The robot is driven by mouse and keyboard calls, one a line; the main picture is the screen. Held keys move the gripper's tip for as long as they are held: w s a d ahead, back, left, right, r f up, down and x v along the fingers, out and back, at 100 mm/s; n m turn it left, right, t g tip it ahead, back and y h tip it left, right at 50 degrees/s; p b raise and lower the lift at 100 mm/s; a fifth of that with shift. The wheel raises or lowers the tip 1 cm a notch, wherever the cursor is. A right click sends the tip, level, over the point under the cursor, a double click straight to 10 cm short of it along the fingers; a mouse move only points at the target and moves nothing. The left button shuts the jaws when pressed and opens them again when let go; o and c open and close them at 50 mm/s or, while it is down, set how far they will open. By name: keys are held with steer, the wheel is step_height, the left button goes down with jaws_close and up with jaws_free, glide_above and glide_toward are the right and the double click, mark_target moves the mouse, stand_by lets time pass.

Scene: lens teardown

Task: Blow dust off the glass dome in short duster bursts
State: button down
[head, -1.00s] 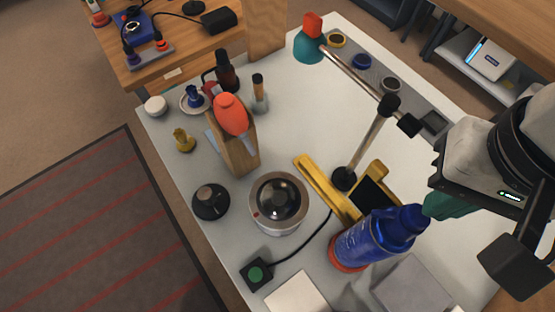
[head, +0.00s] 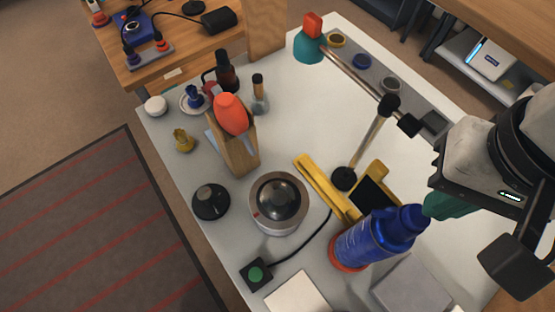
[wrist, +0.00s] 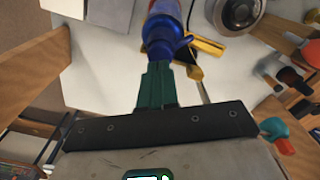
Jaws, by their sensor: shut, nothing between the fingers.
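The glass dome (head: 280,199) is dark and glossy, set in a round metal ring on the white table; it also shows at the top of the wrist view (wrist: 238,13). A blue spray can (head: 366,240) with a red base, seemingly the duster, stands to the dome's lower right. My gripper (head: 430,207) has green fingers, shut and empty, right beside the can's blue top. In the wrist view, the fingertips (wrist: 158,66) overlap the lower edge of the can's top (wrist: 160,35). I cannot tell whether they touch it.
An orange bulb (head: 231,114) sits in a wooden stand (head: 240,155). A black knob (head: 211,202) and a green-button box (head: 256,273) flank the dome. The table's upper middle is clear.

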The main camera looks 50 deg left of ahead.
steer(key=shift+f, duration=0.1)
steer(key=shift+f+b, duration=1.45)
steer(key=shift+b, duration=0.2)
steer(key=shift+r, duration=0.1)
stand_by(0.4)
steer(key=shift+r+p, duration=0.55)
steer(key=shift+r, duration=0.9)
steer(key=shift+f, duration=0.1)
stand_by(2.2)
